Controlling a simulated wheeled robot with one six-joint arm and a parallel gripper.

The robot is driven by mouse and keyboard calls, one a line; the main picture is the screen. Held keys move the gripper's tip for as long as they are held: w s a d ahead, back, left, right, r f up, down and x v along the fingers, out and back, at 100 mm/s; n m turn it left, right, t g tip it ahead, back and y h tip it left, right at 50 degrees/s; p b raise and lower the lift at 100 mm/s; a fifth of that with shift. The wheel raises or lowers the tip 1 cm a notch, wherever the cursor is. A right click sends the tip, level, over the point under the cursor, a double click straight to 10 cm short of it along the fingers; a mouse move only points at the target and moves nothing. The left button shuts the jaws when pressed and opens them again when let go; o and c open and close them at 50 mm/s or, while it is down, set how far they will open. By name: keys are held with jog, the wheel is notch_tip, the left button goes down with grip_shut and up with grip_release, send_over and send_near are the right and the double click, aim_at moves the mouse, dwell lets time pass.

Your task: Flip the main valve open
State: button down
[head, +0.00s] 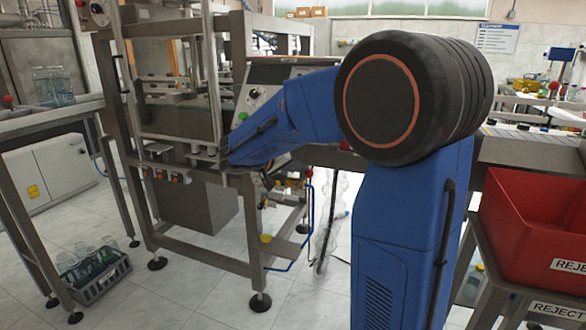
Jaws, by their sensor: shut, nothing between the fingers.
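My blue arm reaches left and away from me to the machine frame (246,265). Its far end is at the frame's right part, just below the sloped control panel. My gripper is hidden behind my own arm, so I cannot see its fingers or what they touch. I cannot pick out the main valve for certain. Below the arm's far end are small fittings and a blue hose (311,205). No handle position can be read.
A red reject bin (535,215) stands close at the right on a metal stand. A conveyor (520,150) runs behind it. A grey crate of bottles (92,277) lies on the floor at left. The tiled floor (190,290) in front of the machine is clear.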

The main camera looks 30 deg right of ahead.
aim_at(312, 176)
jog(key=shift+s+d+f+m+t+y, duration=0.15)
jog(key=shift+s+d+m+t+y, duration=0.1)
jog(key=shift+s+d+m+y, duration=0.2)
jog(key=shift+s+d+f+m+t+y, duration=0.15)
jog(key=shift+s+d+m+t+y, duration=0.15)
jog(key=shift+s+m, duration=0.2)
jog(key=shift+s+d+f+m+t+y, duration=0.75)
jog(key=shift+s+f+m+y, duration=0.1)
jog(key=shift+s, duration=0.1)
jog(key=shift+s+d+f+m+t, duration=0.15)
jog(key=shift+s+d+f+t, duration=0.15)
jog(key=shift+f, duration=0.4)
jog(key=shift+s+d+f+m+t, duration=0.1)
jog(key=shift+s+d+f+m, duration=0.1)
jog(key=shift+s+f, duration=0.35)
jog(key=shift+w+f, duration=0.1)
jog(key=shift+f, duration=0.2)
jog(key=shift+r, duration=0.15)
